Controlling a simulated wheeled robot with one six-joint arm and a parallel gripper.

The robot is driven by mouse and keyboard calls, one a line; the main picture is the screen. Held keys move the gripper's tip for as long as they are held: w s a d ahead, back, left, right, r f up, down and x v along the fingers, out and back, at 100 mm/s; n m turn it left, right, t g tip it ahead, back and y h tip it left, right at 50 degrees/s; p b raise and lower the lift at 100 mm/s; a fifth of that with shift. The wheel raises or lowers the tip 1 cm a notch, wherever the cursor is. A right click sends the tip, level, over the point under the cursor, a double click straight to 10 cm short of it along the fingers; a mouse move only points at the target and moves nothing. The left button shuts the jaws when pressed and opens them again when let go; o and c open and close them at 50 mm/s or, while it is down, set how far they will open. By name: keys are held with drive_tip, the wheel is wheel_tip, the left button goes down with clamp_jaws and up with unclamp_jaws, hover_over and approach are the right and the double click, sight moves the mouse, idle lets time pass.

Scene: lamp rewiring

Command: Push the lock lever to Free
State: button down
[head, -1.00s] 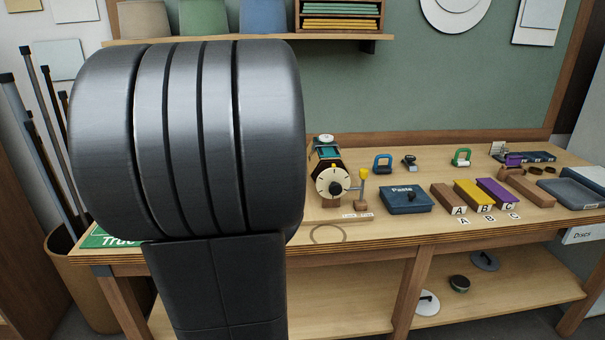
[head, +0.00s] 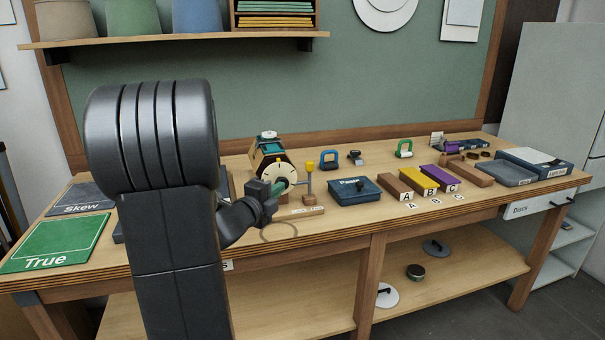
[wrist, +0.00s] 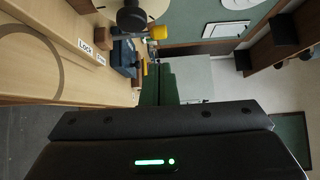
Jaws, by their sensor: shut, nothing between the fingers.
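The lock lever (head: 309,180) is an upright rod with a yellow top, right of the cream dial (head: 276,172) in the head view. Its yellow knob (wrist: 158,33) also shows in the wrist view. A small label (head: 308,211) lies in front of its wooden base; the wrist view shows the words Lock and Free on this label (wrist: 92,52). My gripper (head: 284,184) is shut and empty, in front of the dial and just left of the lever. Its dark green fingers (wrist: 158,84) show in the wrist view. I cannot tell whether they touch the lever.
Blue (head: 329,160) and green (head: 404,148) clamp-like items stand behind. The green True mat (head: 55,243) lies at the left. Bare bench lies in front of the lever.

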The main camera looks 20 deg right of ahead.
sight(310, 166)
drive_tip(key=p+x, duration=0.2)
drive_tip(key=x, duration=1.2)
drive_tip(key=shift+w, duration=0.1)
drive_tip(key=shift+r, duration=0.1)
drive_tip(key=shift+d+r+m+y+p, duration=0.3)
drive_tip(key=shift+d+y+p, duration=0.15)
drive_tip(key=shift+p, duration=0.55)
drive_tip(key=d+p, duration=0.1)
drive_tip(key=p, duration=0.1)
drive_tip(key=d+m+g+y+p, duration=0.1)
drive_tip(key=p, duration=0.1)
drive_tip(key=d+m+y+p, duration=0.1)
drive_tip(key=p, duration=0.1)
drive_tip(key=shift+s+d+f, duration=0.15)
drive_tip(key=shift+s+f, duration=0.1)
